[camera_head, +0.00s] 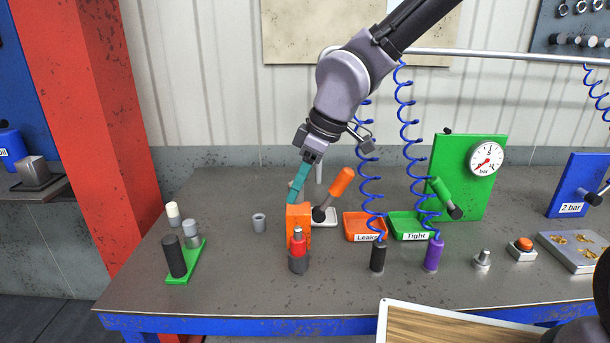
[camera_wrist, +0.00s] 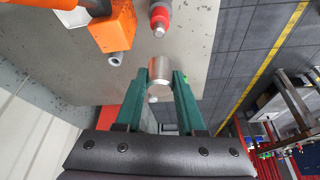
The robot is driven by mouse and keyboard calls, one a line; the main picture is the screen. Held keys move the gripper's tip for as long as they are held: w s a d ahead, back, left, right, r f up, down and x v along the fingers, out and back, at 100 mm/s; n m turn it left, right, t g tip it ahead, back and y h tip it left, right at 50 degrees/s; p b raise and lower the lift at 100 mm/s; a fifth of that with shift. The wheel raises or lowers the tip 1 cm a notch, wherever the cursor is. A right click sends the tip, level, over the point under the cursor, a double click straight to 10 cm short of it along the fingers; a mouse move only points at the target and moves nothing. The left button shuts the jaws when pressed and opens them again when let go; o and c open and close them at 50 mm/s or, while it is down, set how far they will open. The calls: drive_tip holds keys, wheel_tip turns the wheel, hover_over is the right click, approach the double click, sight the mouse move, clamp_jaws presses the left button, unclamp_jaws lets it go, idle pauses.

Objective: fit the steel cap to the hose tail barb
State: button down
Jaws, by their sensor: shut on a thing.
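My gripper (camera_head: 294,196) reaches down from above, behind an orange block (camera_head: 299,216). In the wrist view, its green fingers (camera_wrist: 160,76) are shut on the steel cap (camera_wrist: 160,68), a short shiny cylinder. The cap does not show clearly in the head view. The hose tail is a red fitting (camera_head: 298,248) standing upright in a dark grey base in front of the orange block, with a steel barb (camera_head: 297,233) on top. In the wrist view the barb (camera_wrist: 159,30) lies just beyond the cap, with a small gap seemingly between them; their depth is hard to tell.
The orange block has an orange-handled lever (camera_head: 340,182) on its right. A grey hollow cylinder (camera_head: 259,223) stands to its left. A green rack (camera_head: 185,263) holds several cylinders further left. Orange (camera_head: 358,235) and green (camera_head: 410,233) trays and blue coiled hoses (camera_head: 409,125) are on the right.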

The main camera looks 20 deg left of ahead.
sight(298, 227)
drive_tip(key=shift+w, duration=0.2)
idle(0.3)
drive_tip(key=shift+f, duration=2.75)
drive_tip(key=shift+f, duration=0.1)
drive_tip(key=shift+f, duration=2)
drive_tip(key=shift+c, duration=2.2)
unclamp_jaws()
drive_tip(key=shift+d+r, duration=0.1)
